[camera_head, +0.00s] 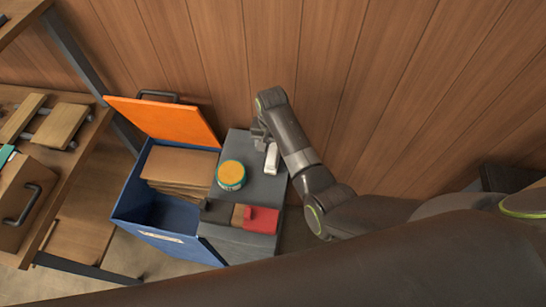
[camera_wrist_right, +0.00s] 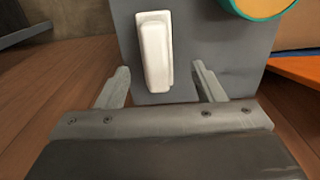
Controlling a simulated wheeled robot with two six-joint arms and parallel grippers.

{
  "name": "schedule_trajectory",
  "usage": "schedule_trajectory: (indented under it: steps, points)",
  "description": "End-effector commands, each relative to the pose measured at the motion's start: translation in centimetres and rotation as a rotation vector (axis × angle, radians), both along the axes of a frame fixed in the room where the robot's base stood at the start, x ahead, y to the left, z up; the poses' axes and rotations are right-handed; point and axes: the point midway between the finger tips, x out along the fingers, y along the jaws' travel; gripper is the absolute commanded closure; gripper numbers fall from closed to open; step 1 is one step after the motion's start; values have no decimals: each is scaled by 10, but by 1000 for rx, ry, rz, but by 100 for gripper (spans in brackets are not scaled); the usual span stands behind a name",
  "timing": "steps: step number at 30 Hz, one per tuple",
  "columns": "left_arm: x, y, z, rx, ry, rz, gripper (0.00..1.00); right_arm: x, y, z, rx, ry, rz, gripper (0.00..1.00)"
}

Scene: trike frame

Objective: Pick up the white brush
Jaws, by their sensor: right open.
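The white brush (camera_head: 271,158) lies on the grey box top (camera_head: 268,187), near its right edge in the head view. In the right wrist view the white brush (camera_wrist_right: 156,50) shows as a pale upright block, slightly left of the middle, ahead of the fingers. My right gripper (camera_head: 259,141) is right at the far end of the brush in the head view. In the wrist view its two fingers (camera_wrist_right: 161,86) are spread apart, with the brush's near end between the tips. Nothing is held. My left gripper is not in view.
A yellow-lidded round tin (camera_head: 231,175) stands left of the brush. A red block (camera_head: 262,220) lies at the front of the grey box. A blue bin (camera_head: 165,216) with cardboard and an orange lid (camera_head: 165,119) stands to the left. A wooden wall (camera_head: 330,60) is close behind.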

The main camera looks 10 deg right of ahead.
Motion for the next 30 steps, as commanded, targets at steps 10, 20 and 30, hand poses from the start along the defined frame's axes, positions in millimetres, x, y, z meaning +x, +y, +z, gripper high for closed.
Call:
schedule_trajectory:
  steps: [10,20,30]
  points:
    - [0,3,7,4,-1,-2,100,-8,-2,-37,-2,4,0,38]
    - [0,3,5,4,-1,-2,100,-7,-2,-55,1,-1,-1,38]
    - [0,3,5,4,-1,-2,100,-7,-2,-55,0,-1,-1,67]
